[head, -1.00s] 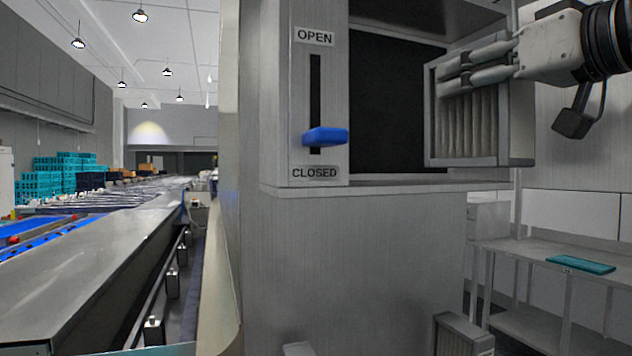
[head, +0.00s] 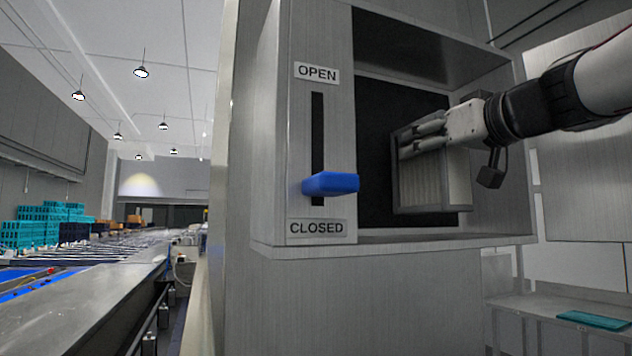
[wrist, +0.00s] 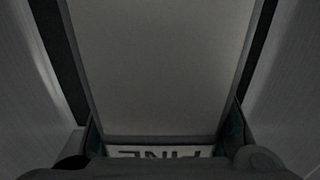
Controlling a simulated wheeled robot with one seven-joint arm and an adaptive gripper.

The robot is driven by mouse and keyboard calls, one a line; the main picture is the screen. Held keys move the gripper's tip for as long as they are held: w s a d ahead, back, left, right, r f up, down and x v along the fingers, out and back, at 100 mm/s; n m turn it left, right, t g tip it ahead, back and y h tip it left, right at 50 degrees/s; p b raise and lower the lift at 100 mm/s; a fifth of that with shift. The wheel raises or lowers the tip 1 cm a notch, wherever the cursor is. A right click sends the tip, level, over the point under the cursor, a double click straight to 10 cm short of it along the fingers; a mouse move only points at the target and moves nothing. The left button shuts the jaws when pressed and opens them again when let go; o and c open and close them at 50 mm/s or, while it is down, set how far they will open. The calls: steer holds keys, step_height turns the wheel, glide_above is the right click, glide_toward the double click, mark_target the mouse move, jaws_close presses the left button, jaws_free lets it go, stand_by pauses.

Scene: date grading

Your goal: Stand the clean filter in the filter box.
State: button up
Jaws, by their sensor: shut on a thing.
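The clean filter, a grey metal frame with pale pleats (head: 425,181), is upright inside the open front of the filter box (head: 375,239), above the box floor. My gripper (head: 424,134) is shut on the filter's upper part. In the wrist view the filter's side (wrist: 165,70) fills the middle, with box walls on both sides. Part of a lettered label (wrist: 160,152) shows at its lower edge. Whether the filter touches the floor or back of the box I cannot tell.
A blue lever (head: 331,184) sits low in its slot, near the CLOSED label (head: 317,228) and below the OPEN label (head: 317,73). A steel table (head: 545,303) with a teal item (head: 594,320) stands at lower right. A conveyor line runs at left.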

mark_target(421, 171)
steer(key=shift+w+f+b, duration=0.5)
steer(key=shift+w+f, duration=0.25)
steer(key=shift+f, duration=0.25)
steer(key=shift+w+f+b, duration=0.45)
steer(key=shift+w+f, duration=0.3)
steer(key=shift+f, duration=0.2)
steer(key=shift+r, duration=0.1)
steer(key=shift+s, duration=0.1)
steer(key=o, duration=1.4)
